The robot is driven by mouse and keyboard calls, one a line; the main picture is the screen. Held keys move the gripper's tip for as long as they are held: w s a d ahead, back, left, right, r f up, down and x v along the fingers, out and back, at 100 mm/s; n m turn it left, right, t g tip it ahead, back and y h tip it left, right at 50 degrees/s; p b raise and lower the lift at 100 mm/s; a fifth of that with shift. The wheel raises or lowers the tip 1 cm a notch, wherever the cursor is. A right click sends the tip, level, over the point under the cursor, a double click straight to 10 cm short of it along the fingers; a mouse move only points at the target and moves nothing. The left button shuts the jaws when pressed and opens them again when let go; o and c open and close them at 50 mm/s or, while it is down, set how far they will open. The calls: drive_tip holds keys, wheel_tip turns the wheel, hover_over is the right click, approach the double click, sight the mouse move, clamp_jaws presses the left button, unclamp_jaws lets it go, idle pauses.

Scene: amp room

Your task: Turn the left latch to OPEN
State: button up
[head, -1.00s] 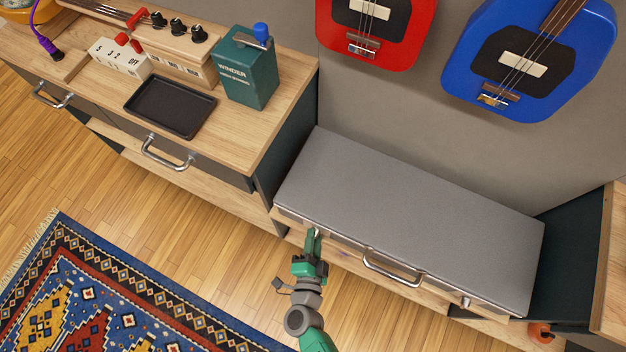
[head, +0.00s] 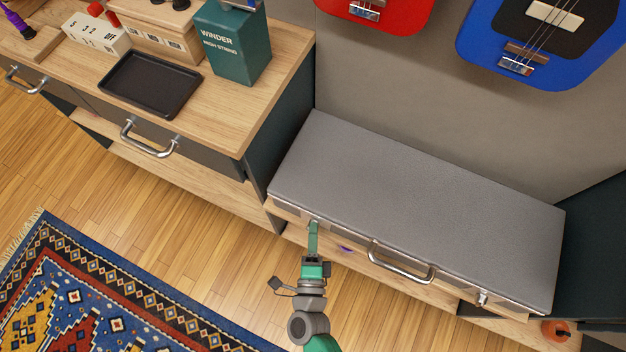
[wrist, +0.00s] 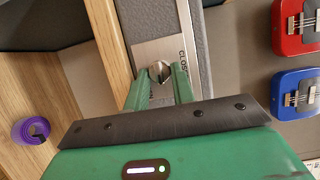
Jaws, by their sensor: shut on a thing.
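The left latch (wrist: 158,72) is a small metal knob on a light plate (wrist: 150,52) at the front of the grey case (head: 420,200). The plate reads "CLOS…" beside the knob; the rest of the word is covered. In the wrist view my gripper (wrist: 160,85) has its green fingers on either side of the knob, shut on it. In the head view my gripper (head: 313,226) is at the case's front left, and hides the left latch. The right latch (head: 482,298) shows at the case's front right.
The case handle (head: 400,268) sticks out from its front, right of my gripper. A purple coil (wrist: 30,130) lies below the case. The wooden cabinet (head: 225,115) stands left of the case. Red (head: 375,12) and blue (head: 540,40) guitars hang behind.

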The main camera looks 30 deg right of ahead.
idle(0.4)
drive_tip(key=o, duration=1)
drive_tip(key=p+v, duration=0.2)
drive_tip(key=v, duration=0.5)
drive_tip(key=shift+s+a, duration=0.2)
drive_tip(key=shift+s, duration=0.2)
